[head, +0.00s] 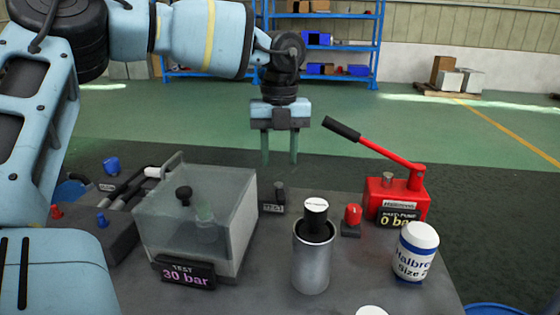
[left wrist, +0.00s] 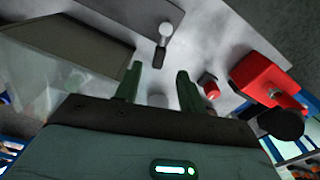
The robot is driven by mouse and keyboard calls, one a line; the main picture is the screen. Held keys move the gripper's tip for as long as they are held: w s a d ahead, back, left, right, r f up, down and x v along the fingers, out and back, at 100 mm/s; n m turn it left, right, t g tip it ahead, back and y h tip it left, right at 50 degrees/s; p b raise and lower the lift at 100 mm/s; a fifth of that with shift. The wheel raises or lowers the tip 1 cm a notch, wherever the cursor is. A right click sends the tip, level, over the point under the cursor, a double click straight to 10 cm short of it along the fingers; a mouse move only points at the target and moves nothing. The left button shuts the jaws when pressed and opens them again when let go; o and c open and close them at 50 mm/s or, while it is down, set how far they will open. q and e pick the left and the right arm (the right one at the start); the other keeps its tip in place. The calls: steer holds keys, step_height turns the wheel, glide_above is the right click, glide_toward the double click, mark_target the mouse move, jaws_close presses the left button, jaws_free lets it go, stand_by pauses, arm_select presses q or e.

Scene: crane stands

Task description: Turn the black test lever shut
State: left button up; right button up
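The black test lever (head: 279,190) stands up from a small valve with a dark label, right of the clear test box (head: 195,215). In the left wrist view the lever (left wrist: 160,57) shows as a dark handle beside a round silver part, just beyond the fingertips. My left gripper (head: 279,161) points down above and behind the lever in the head view. Its two green fingers are apart with nothing between them; the fingertips also show in the left wrist view (left wrist: 160,69). It looks clear of the lever. My right gripper is not in view.
A red hand pump (head: 398,195) reading 0 bar has a long black-gripped handle rising left. A red knob (head: 353,214), a metal cylinder (head: 311,265) and a white jar (head: 416,255) stand right of the lever. The box's display (head: 187,273) reads TEST 30 bar.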

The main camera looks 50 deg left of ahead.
mark_target(281, 195)
arm_select(q)
steer(key=shift+w+a+f+g+h, duration=0.2)
steer(key=shift+a+f+g+h, duration=0.2)
steer(key=shift+g+h, duration=0.35)
steer(key=shift+w+g+h+b, duration=0.15)
steer(key=shift+g+h+b, duration=0.25)
steer(key=shift+h, duration=0.35)
steer(key=shift+r+h, duration=0.15)
steer(key=shift+h, duration=0.15)
steer(key=shift+b+x, duration=0.45)
steer(key=shift+x, duration=3.45)
jaws_close()
